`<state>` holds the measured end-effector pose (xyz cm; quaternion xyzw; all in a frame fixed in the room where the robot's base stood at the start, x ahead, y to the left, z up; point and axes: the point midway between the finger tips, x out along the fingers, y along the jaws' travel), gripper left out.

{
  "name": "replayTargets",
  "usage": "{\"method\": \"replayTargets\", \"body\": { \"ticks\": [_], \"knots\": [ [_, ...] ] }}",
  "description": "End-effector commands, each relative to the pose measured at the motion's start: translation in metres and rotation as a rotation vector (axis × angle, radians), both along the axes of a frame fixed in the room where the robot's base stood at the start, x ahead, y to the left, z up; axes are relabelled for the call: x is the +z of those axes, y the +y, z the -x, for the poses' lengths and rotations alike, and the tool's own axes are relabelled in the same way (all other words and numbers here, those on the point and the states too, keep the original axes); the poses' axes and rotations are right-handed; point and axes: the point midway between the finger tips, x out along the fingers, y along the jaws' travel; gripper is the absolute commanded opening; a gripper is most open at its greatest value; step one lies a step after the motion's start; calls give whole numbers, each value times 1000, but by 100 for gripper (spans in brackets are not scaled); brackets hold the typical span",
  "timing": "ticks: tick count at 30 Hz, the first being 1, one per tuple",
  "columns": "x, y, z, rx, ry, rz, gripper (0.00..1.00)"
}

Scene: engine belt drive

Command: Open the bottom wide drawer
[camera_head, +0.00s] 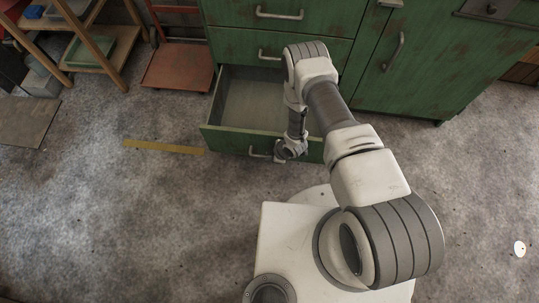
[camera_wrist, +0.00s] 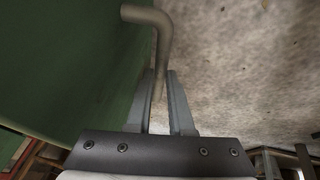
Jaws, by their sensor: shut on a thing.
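The bottom wide drawer (camera_head: 225,138) of the green cabinet stands pulled out, and its empty grey inside shows in the head view. Its grey bar handle (camera_head: 257,154) is on the green front, partly hidden by my arm. In the wrist view, the bent handle (camera_wrist: 150,16) runs down between the two fingers of my gripper (camera_wrist: 161,76), beside the green drawer front. My gripper is shut on the handle. In the head view, my gripper is at the drawer front, mostly hidden by my wrist.
Closed green drawers (camera_head: 280,28) sit above the open one. A cabinet door (camera_head: 425,70) is to the right. A red cart (camera_head: 178,68) and a wooden shelf (camera_head: 100,48) stand left. A yellow strip (camera_head: 163,147) lies on the floor. The floor left of the drawer is mostly clear.

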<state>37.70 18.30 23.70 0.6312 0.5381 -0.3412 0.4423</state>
Motion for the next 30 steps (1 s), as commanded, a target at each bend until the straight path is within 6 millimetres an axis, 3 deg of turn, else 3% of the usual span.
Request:
{"method": "replayTargets", "body": {
  "ticks": [17,18,22,30],
  "knots": [
    [-1,0,1,1,2,1,0],
    [-1,0,1,1,2,1,25],
    [-1,0,1,1,2,1,48],
    [0,0,0,0,0,0,50]
  ]
}}
